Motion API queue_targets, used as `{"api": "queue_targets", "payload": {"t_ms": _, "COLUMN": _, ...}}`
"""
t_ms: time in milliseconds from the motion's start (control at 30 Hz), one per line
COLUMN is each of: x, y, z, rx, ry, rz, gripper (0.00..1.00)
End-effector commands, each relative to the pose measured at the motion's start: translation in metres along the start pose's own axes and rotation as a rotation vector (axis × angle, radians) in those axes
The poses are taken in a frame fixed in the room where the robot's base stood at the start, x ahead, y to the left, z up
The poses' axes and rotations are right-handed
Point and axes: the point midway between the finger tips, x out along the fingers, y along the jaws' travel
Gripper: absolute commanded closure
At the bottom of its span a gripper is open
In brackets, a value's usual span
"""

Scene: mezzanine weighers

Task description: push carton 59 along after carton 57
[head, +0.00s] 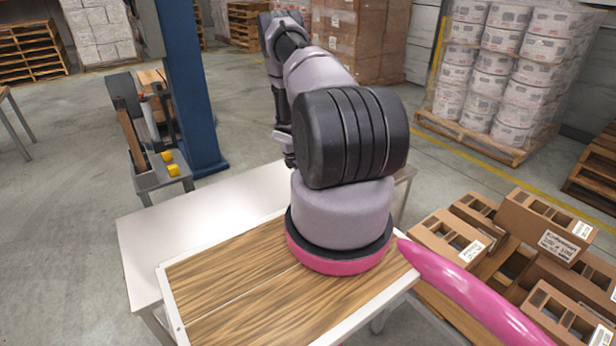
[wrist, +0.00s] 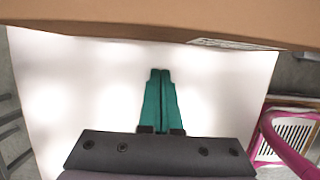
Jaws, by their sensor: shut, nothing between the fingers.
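In the wrist view my gripper (wrist: 160,73) has its two green fingers together, with nothing between them, above a white table top (wrist: 80,90). A brown carton (wrist: 130,22) fills the top of that view, just beyond the fingertips. A white label shows on its lower edge, too oblique to read, so I cannot tell whether it is carton 59 or 57. I see a gap in the picture between fingertips and carton and no clear contact. In the head view my arm hides my gripper, and no carton shows on the white table (head: 190,220).
Brown compartmented cartons (head: 545,225) are heaped at the right in the head view. A blue post (head: 190,80) and a grey stand (head: 160,180) with tools are at the left. Wrapped pallet loads (head: 500,70) stand behind. Open floor lies between.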

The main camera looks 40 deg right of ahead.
Motion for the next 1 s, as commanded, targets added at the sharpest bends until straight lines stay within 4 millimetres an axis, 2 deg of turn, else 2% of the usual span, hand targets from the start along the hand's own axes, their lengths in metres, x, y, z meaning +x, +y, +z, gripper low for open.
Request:
{"api": "queue_targets", "payload": {"t_ms": 33, "x": -0.007, "y": 0.004, "z": -0.007, "rx": -0.001, "ry": -0.001, "rz": 0.002, "gripper": 1.00}}
{"api": "queue_targets", "payload": {"t_ms": 200, "x": -0.050, "y": 0.003, "z": -0.005, "rx": 0.001, "ry": 0.000, "rz": 0.004, "gripper": 1.00}}
{"api": "queue_targets", "payload": {"t_ms": 400, "x": -0.086, "y": 0.003, "z": -0.005, "rx": 0.001, "ry": 0.000, "rz": 0.003, "gripper": 1.00}}
{"api": "queue_targets", "payload": {"t_ms": 600, "x": -0.101, "y": 0.002, "z": -0.005, "rx": 0.001, "ry": 0.000, "rz": 0.001, "gripper": 1.00}}
{"api": "queue_targets", "payload": {"t_ms": 767, "x": -0.102, "y": 0.002, "z": -0.005, "rx": 0.002, "ry": 0.000, "rz": 0.001, "gripper": 1.00}}
{"api": "queue_targets", "payload": {"t_ms": 867, "x": -0.113, "y": 0.005, "z": -0.003, "rx": 0.025, "ry": -0.001, "rz": 0.008, "gripper": 1.00}}
{"api": "queue_targets", "payload": {"t_ms": 967, "x": -0.148, "y": 0.014, "z": 0.002, "rx": 0.103, "ry": -0.004, "rz": 0.032, "gripper": 1.00}}
{"api": "queue_targets", "payload": {"t_ms": 1000, "x": -0.169, "y": 0.018, "z": 0.004, "rx": 0.151, "ry": -0.004, "rz": 0.044, "gripper": 1.00}}
